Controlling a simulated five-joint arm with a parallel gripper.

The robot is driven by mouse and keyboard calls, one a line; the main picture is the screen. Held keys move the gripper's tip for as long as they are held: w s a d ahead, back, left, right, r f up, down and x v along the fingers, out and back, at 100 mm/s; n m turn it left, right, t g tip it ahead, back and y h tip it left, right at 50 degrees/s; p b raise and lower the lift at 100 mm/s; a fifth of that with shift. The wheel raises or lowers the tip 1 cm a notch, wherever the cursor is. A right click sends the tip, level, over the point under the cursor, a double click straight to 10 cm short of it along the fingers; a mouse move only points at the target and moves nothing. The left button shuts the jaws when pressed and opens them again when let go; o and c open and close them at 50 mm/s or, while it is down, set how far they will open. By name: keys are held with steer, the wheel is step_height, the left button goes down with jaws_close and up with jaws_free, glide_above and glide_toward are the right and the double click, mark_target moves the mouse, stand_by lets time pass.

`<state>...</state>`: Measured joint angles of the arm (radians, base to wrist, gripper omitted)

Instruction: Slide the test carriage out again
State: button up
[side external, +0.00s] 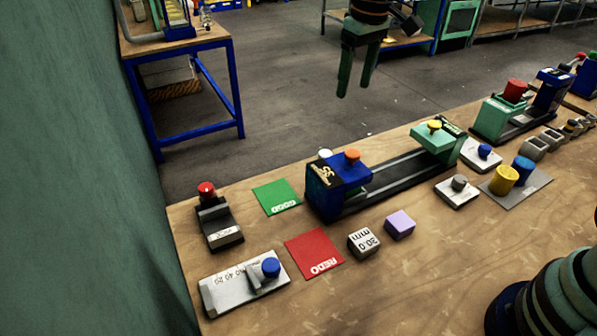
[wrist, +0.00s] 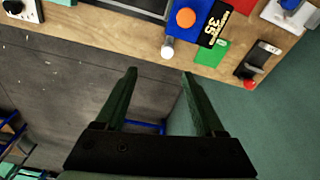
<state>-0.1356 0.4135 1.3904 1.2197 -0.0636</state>
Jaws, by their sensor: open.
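A press with a blue head (side external: 322,192) and an orange knob stands mid-table; the head also shows in the wrist view (wrist: 185,38). Its dark rail (side external: 395,172) runs right to a green block (side external: 432,140) with a yellow knob, at the end away from the head. A second press at the right has a green block (side external: 492,117) carrying a red cylinder (side external: 515,90) and a blue head (side external: 552,88). No visible label says which part is the test carriage. My gripper (side external: 356,90) is open and empty, raised beyond the table's far edge; it also shows in the wrist view (wrist: 159,74).
A green GOOD mat (side external: 276,196) and a red REDO mat (side external: 312,255) lie left of the first press. A 30.0 mm block (side external: 363,241) and a lilac block (side external: 399,224) sit in front. A red-knobbed device (side external: 218,222) stands left.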

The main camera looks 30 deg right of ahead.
steer(key=g, duration=0.1)
glide_above(326, 152)
step_height(326, 152, down, 7)
steer(key=shift+n, duration=0.4)
step_height(326, 152, down, 12)
steer(key=shift+a+r, duration=0.1)
steer(key=shift+a, duration=0.05)
steer(key=shift+c, duration=0.3)
jaws_close()
stand_by(0.9)
